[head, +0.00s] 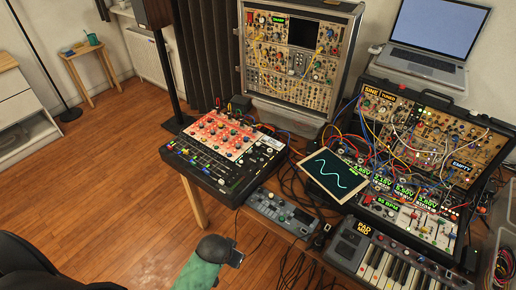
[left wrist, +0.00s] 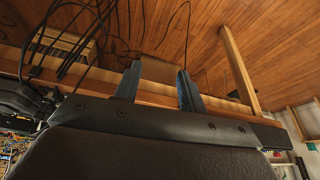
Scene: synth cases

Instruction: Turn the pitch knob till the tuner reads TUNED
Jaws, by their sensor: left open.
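In the head view, the right synth case (head: 430,140) has a label that seems to read SINE and TUNED (head: 384,95). The upright case (head: 290,75) at the back has a small green readout (head: 278,20) that seems to read SHARP. Both panels hold many small knobs and patch cables, and I cannot tell which is the pitch knob. My left gripper (left wrist: 157,75) is open in the left wrist view, its two dark fingers apart with a wooden table edge behind them. No synth knob shows between the fingers. My right gripper is not in view.
A red-and-black mixer (head: 222,150), a small grey device (head: 282,212), a waveform screen (head: 333,174) and a keyboard (head: 395,262) sit in front of the cases. A laptop (head: 430,40) is at back right. Loose cables cross the table. The wooden floor (head: 110,160) at left is open.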

